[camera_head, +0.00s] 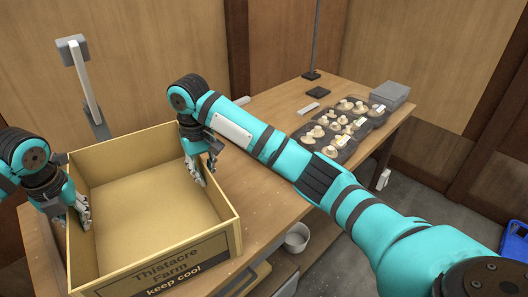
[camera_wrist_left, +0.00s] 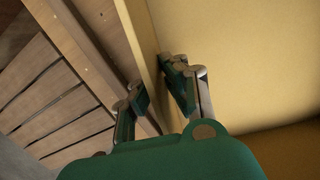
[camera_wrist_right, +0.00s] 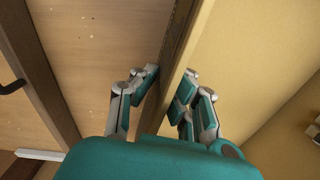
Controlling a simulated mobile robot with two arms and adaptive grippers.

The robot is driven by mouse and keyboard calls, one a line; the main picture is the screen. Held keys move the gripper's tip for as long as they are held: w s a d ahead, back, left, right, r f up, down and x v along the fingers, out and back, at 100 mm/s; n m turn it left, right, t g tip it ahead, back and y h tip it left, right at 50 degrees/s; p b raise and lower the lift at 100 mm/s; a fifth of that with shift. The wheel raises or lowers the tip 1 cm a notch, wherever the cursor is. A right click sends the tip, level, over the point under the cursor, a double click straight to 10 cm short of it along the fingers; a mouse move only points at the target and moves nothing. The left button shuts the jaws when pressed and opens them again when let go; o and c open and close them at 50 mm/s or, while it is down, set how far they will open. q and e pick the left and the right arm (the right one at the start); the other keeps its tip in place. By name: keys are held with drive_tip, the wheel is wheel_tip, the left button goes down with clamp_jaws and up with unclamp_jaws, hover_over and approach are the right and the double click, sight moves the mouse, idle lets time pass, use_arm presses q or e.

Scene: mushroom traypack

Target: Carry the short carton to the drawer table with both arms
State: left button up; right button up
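The short carton (camera_head: 161,253) is an open, empty tan box with a dark "Thistlacre Farm keep cool" label on its front. It appears to rest upright on the wooden table. My left gripper (camera_head: 83,212) is at its left wall, with fingers on both sides of the wall; the left wrist view shows the pads (camera_wrist_left: 157,85) close against it. My right gripper (camera_head: 196,172) is at its right wall; the right wrist view shows its fingers (camera_wrist_right: 170,84) around that wall, pads close against it. Both look shut on the walls. The carton's underside is hidden.
The wooden table (camera_head: 262,200) extends to the back right, where dark trays of mushrooms (camera_head: 340,145) and a grey stack (camera_head: 390,95) stand. A white bowl (camera_head: 297,237) is below the table edge. A blue bin (camera_head: 514,242) is at far right. Wooden walls stand behind.

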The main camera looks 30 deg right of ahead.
use_arm(q)
drive_tip(key=o, duration=0.4)
drive_tip(key=shift+a, duration=0.1)
use_arm(e)
drive_tip(key=o, duration=0.4)
use_arm(q)
drive_tip(key=shift+r, duration=0.1)
drive_tip(key=r, duration=0.3)
drive_tip(key=s+r, duration=0.1)
drive_tip(key=r, duration=0.7)
drive_tip(key=shift+s+r, duration=0.2)
drive_tip(key=shift+s, duration=0.15)
use_arm(e)
drive_tip(key=shift+r, duration=0.1)
use_arm(q)
drive_tip(key=shift+r, duration=0.15)
use_arm(e)
drive_tip(key=shift+r, duration=0.15)
wheel_tip(320, 180, up, 12)
drive_tip(key=shift+f, duration=0.15)
